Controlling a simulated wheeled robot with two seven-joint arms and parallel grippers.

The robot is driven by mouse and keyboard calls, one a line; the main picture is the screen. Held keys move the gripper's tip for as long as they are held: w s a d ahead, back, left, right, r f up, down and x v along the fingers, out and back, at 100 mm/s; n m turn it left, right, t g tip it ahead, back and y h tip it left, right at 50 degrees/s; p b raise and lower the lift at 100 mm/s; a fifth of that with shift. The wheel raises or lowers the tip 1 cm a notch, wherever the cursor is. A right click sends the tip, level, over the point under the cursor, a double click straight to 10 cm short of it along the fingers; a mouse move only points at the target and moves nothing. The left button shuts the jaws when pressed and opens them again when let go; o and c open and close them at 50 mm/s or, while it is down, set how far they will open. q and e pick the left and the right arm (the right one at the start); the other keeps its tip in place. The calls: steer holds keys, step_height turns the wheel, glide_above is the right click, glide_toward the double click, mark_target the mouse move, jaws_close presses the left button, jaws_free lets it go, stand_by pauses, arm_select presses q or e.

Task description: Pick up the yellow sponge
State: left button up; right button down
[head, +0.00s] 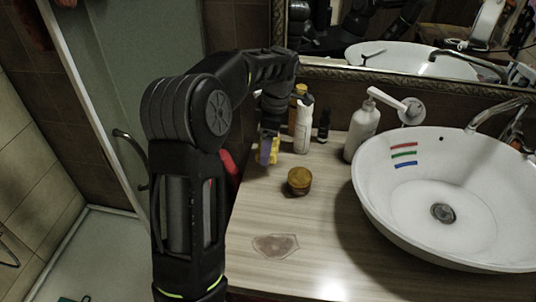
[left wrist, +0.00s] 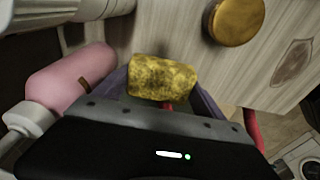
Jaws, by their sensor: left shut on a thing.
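The yellow sponge (left wrist: 162,78) is between the fingers of my left gripper (left wrist: 165,92) in the left wrist view. Its mottled yellow face shows above the dark gripper body. In the head view, part of the sponge (head: 273,152) shows at the gripper (head: 268,148), near the back left of the wooden counter (head: 330,225). My left gripper is shut on it. Whether the sponge touches the counter cannot be told. My right gripper is in neither view.
A round amber jar (head: 299,181) stands in front of the gripper. White bottles (head: 303,127) (head: 364,130) and a small dark bottle (head: 324,126) stand at the back. A white basin (head: 440,195) fills the right. The counter's front is mostly clear.

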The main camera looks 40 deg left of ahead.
arm_select(q)
step_height(320, 180, up, 5)
steer(key=shift+r, duration=0.2)
stand_by(0.5)
steer(key=o, duration=0.7)
steer(key=c, duration=0.6)
